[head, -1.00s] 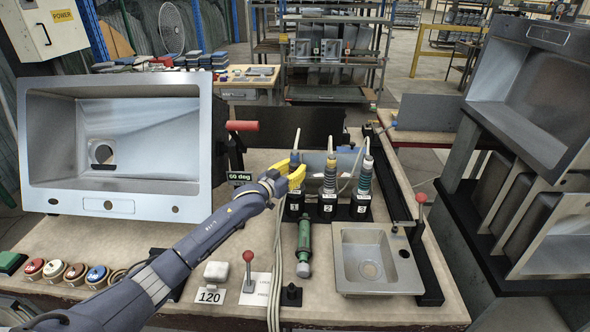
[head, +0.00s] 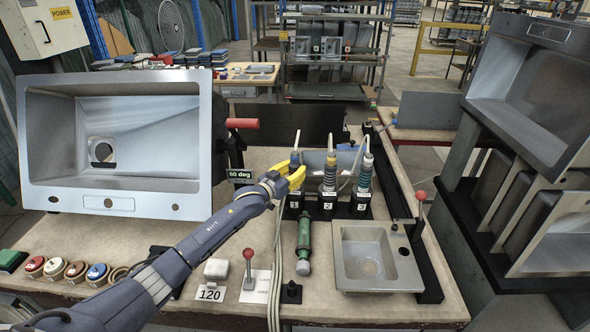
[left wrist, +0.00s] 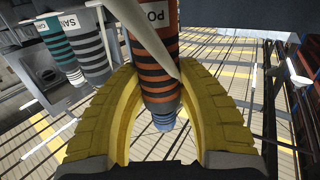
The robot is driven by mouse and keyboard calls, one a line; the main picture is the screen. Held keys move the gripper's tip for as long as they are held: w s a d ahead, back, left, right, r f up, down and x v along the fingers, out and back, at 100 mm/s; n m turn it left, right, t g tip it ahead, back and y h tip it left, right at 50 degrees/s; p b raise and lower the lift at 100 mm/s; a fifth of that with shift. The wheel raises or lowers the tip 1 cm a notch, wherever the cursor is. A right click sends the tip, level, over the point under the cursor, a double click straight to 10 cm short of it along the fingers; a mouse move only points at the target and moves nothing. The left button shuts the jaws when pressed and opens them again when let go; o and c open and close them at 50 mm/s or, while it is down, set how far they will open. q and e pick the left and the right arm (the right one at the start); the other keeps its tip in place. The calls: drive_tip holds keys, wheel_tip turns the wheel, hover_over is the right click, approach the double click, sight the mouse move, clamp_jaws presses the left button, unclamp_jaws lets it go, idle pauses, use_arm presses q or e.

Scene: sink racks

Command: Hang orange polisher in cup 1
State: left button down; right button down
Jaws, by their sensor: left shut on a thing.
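The orange polisher (left wrist: 158,55), with black rings and a white label, stands between the yellow fingers of my left gripper in the left wrist view. My left gripper (head: 298,175) is shut on it at the number 1 cup (head: 293,207) in the head view. The polisher's cable rises above the fingers. The fingers hide most of the polisher in the head view, so I cannot tell how deep it sits in the cup. My right gripper is out of view.
Cup 2 (head: 327,206) and cup 3 (head: 361,206) hold two other ringed tools (head: 330,176) (head: 365,173) close on the right. A green cylinder (head: 304,234) lies in front. A small sink (head: 346,284) sits to the right, and a large tilted sink (head: 26,150) at left.

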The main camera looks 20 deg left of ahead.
use_arm(q)
drive_tip(key=shift+r, duration=0.15)
drive_tip(key=c, duration=1)
unclamp_jaws()
drive_tip(key=shift+c, duration=0.2)
drive_tip(key=shift+o, duration=0.8)
drive_tip(key=shift+f, duration=0.2)
drive_tip(key=v, duration=1.2)
drive_tip(key=shift+r, duration=0.15)
